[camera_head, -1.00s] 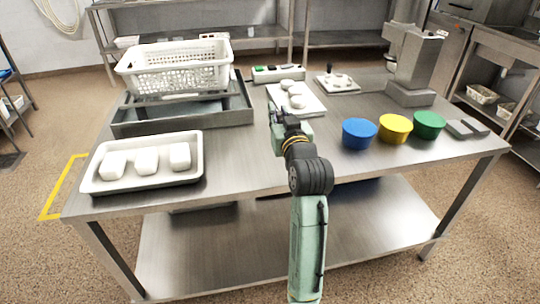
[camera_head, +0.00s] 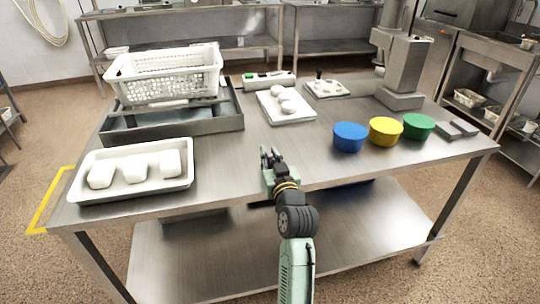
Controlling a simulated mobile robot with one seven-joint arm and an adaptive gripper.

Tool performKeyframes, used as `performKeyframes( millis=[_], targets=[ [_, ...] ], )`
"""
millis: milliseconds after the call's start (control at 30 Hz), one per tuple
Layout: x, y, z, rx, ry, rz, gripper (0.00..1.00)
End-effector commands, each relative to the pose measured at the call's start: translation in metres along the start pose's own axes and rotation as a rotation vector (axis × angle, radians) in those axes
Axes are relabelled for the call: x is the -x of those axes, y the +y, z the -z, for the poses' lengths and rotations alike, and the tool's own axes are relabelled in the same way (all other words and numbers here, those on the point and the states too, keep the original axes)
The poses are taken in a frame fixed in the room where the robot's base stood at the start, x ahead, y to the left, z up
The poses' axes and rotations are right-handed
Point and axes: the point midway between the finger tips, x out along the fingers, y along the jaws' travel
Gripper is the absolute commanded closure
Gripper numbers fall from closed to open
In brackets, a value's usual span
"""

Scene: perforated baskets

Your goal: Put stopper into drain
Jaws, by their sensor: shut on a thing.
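My gripper (camera_head: 270,155) is over the front middle of the steel table, apart from the trays and tubs. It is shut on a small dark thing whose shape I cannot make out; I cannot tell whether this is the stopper. A grey metal basin (camera_head: 190,124) stands at the back left, with a white perforated basket (camera_head: 165,75) raised over it on a rack. I cannot see a drain; the basket hides much of the basin's inside. A small white board (camera_head: 340,91) with a black knob (camera_head: 318,75) and small round pieces lies at the back.
On the steel table (camera_head: 225,170) a white tray (camera_head: 130,187) holds three white blocks. A white board (camera_head: 285,113) carries round white pieces. Blue (camera_head: 349,137), yellow (camera_head: 385,131) and green (camera_head: 418,126) tubs stand right.

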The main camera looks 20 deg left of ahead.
Motion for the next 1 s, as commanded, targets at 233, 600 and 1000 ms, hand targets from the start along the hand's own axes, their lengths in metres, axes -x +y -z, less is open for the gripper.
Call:
performKeyframes(
  millis=[233, 600, 1000],
  targets=[
    [0.0001, 0.0001, -0.0010, 0.001, 0.002, 0.000, 1.00],
    [0.0000, 0.0000, -0.0020, 0.001, 0.001, 0.000, 0.64],
    [0.0039, 0.0004, 0.0007, 0.001, 0.001, -0.001, 0.64]
  ],
)
